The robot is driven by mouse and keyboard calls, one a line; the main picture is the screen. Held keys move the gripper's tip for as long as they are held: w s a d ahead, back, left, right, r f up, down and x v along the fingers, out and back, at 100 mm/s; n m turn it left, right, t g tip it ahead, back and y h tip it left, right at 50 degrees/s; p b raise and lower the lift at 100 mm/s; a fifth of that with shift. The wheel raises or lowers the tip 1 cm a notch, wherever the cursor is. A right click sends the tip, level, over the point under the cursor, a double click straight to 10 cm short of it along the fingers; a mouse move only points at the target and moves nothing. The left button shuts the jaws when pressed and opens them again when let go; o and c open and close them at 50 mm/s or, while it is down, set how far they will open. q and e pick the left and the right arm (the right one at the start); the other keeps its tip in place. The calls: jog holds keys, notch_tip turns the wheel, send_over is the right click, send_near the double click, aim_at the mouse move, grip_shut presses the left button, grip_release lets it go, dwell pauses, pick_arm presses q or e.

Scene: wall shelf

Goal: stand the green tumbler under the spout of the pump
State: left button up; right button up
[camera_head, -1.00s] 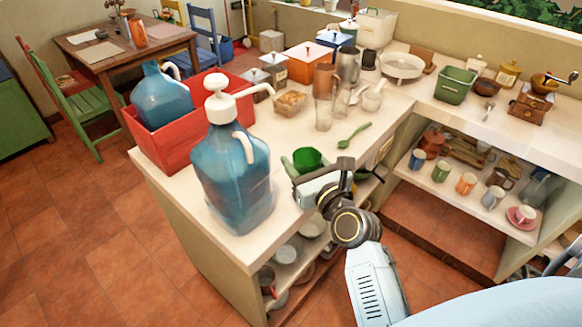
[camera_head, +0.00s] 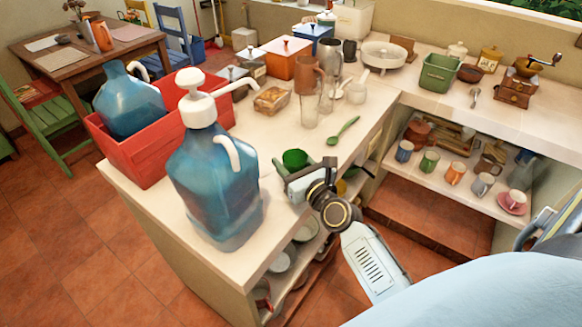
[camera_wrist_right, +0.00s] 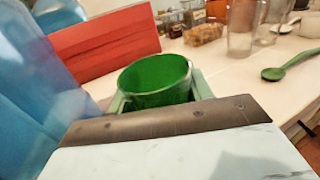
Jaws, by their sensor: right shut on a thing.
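The green tumbler (camera_head: 295,158) is at the counter's front edge, to the right of the blue pump jug (camera_head: 213,182). My right gripper (camera_head: 291,176) is shut on the tumbler; its open rim faces up in the right wrist view (camera_wrist_right: 155,77). The gripper hides its lower part, so I cannot tell whether it touches the counter. My left gripper is not in view.
A red crate (camera_head: 130,155) with another blue jug (camera_head: 130,100) stands behind the pump jug. A food tray (camera_head: 271,99), clear glasses (camera_head: 310,108) and a green spoon (camera_head: 344,130) lie farther back. The counter between jug, tray and spoon is clear.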

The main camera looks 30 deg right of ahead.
jog(key=shift+f, duration=0.35)
jog(key=o, duration=1.1)
jog(key=shift+c, duration=0.2)
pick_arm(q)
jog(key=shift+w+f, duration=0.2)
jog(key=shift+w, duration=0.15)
pick_arm(e)
jog(key=shift+r, duration=0.1)
jog(key=shift+s+r, duration=0.1)
jog(key=shift+s, duration=0.05)
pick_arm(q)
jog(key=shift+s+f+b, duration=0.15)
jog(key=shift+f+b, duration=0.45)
pick_arm(e)
jog(key=s, duration=1.1)
jog(key=shift+s, duration=0.35)
jog(key=shift+a, duration=0.1)
